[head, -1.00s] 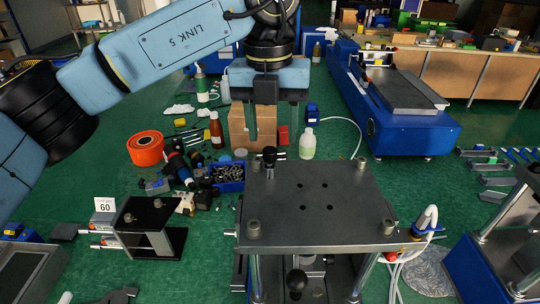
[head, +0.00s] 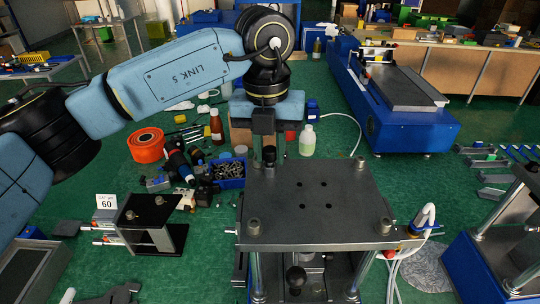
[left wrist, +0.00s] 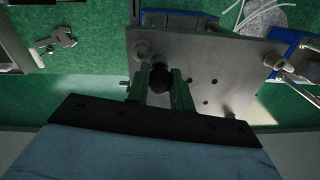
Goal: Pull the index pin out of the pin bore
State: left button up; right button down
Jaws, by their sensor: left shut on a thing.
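The index pin shows as a round black knob (head: 269,154) at the back left corner of the press's grey top plate (head: 350,192). My left gripper (head: 269,156) points down over that corner, shut on the knob with one finger on each side. In the left wrist view the knob (left wrist: 160,78) sits between the two fingers (left wrist: 160,84). The pin's shaft and the pin bore are hidden below the knob. I cannot tell how deep the pin sits. My right gripper is not in view.
Bolts stand at the plate's corners and several holes mark its middle. A second black knob (head: 296,277) is below the plate's front edge. A dark stand (head: 152,222) is left.

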aim_at(270, 148)
pick_arm(q)
notch_tip(270, 148, up, 9)
jog(key=shift+r+b, duration=0.1)
jog(key=shift+b, duration=0.4)
grip_shut()
jog(key=shift+r+p, duration=1.15)
jog(key=shift+r, duration=0.85)
notch_tip(270, 148, up, 3)
jog(key=shift+f+p, duration=0.1)
jog(key=shift+p, duration=1.1)
